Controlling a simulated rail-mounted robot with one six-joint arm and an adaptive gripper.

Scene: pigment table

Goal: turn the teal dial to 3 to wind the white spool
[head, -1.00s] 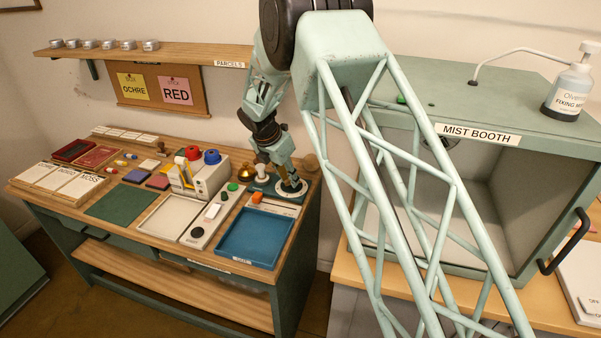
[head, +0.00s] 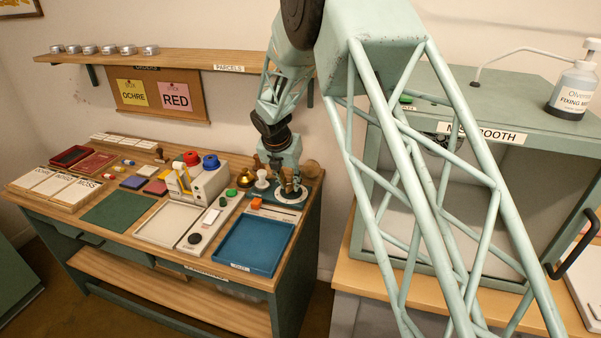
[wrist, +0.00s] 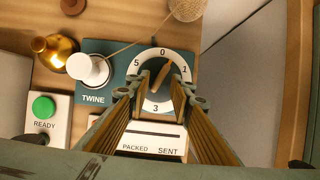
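In the wrist view the dial (wrist: 146,82) has a white ring marked 0, 1, 3 and 5 on a teal base (wrist: 96,99) labelled TWINE. The white spool (wrist: 86,68) stands left of the dial, with twine running to a ball at the top. In the head view my gripper (head: 290,190) points down at the dial, near the white spool (head: 262,179).
A brass bell (wrist: 56,48) and a green READY button (wrist: 43,107) are left of the spool. A PACKED/SENT panel (wrist: 150,145) lies below the dial. In the head view a blue tray (head: 254,246) and orange object (head: 256,203) are in front; the mist booth (head: 385,165) stands right.

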